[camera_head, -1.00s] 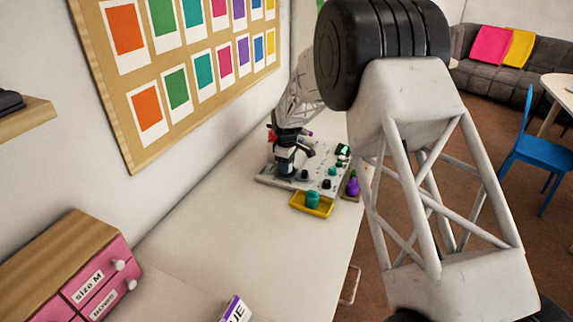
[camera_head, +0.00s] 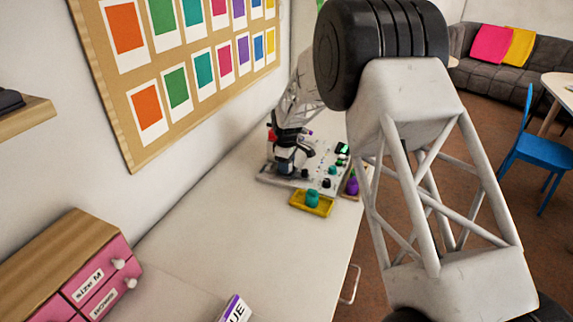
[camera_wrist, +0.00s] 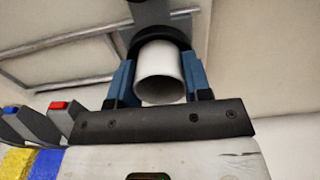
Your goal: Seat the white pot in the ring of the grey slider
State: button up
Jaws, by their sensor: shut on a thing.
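In the wrist view, my gripper (camera_wrist: 160,72) has its two blue fingers closed on the sides of the white pot (camera_wrist: 159,77), a short hollow cylinder. A dark ring (camera_wrist: 158,37) shows directly behind the pot, joined to a dark grey piece (camera_wrist: 150,11), which looks like the grey slider. The pot's far end overlaps the ring in this view. I cannot tell whether it is inside the ring or only in front of it. In the head view, my gripper (camera_head: 285,160) is small and dark over the left part of the bead board (camera_head: 268,181); the pot is not clear there.
Grey pieces with a blue top (camera_wrist: 12,110) and a red top (camera_wrist: 58,106) stand left in the wrist view. In the head view, a yellow tray (camera_head: 322,210) holding a teal piece (camera_head: 312,198) and a purple piece (camera_head: 352,186) are near the board.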

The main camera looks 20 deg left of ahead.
jog(key=o, duration=1)
jog(key=shift+f, duration=0.2)
jog(key=shift+o, duration=0.5)
jog(key=o, duration=0.3)
jog(key=shift+r, duration=0.1)
jog(key=shift+r, duration=0.1)
jog(key=shift+r, duration=3.45)
jog(key=shift+d, duration=0.1)
